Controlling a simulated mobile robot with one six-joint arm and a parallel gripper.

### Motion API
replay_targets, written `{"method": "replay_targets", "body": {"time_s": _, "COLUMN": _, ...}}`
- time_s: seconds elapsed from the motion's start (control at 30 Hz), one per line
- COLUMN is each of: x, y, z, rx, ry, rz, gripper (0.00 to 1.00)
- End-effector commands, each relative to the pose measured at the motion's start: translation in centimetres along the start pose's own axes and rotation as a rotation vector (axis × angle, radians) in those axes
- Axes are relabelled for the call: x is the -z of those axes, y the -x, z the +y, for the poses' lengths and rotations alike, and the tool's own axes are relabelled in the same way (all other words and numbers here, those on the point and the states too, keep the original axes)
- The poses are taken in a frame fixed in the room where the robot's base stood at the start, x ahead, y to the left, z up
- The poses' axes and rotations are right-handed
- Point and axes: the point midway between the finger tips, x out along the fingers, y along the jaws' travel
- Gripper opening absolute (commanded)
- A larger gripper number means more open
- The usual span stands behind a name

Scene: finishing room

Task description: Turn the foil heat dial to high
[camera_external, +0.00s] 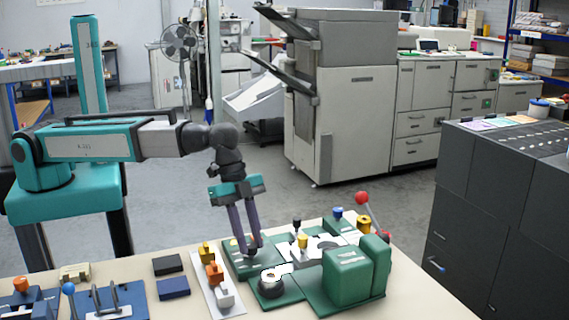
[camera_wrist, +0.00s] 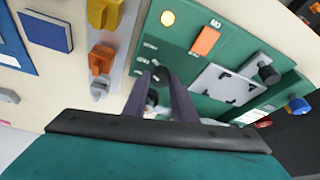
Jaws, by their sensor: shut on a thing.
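The foil heat dial (camera_wrist: 160,73) is a small dark round knob on a green panel (camera_wrist: 185,28), beside a column of small white labels that I cannot read. My gripper (camera_wrist: 159,80) points down at the panel, with its two fingers closed on the dial. In the external view my gripper (camera_external: 251,251) reaches down to the green machine (camera_external: 239,262), and its fingers hide most of the dial. I cannot tell which label the dial points to.
An orange switch (camera_wrist: 206,41) and a round yellow lamp (camera_wrist: 167,18) sit close to the dial. Orange and yellow toggles (camera_external: 214,272) stand on a pale strip to the left. Green blocks (camera_external: 347,275) and a red-knobbed lever (camera_external: 362,198) stand to the right.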

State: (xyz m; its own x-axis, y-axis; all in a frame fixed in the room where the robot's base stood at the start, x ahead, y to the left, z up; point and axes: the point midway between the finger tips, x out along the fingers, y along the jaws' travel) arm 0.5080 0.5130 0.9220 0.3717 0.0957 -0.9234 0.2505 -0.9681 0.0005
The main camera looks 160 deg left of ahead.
Motion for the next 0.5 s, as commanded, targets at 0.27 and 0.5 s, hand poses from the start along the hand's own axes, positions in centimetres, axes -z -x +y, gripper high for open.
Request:
{"method": "replay_targets", "body": {"time_s": 0.27, "x": -0.04, "y": -0.08, "z": -0.19, "rx": -0.054, "ry": -0.130, "rz": -0.002, "gripper": 0.02}}
{"method": "replay_targets", "body": {"time_s": 0.5, "x": -0.10, "y": -0.04, "z": -0.18, "rx": -0.073, "ry": -0.176, "rz": -0.004, "gripper": 0.02}}
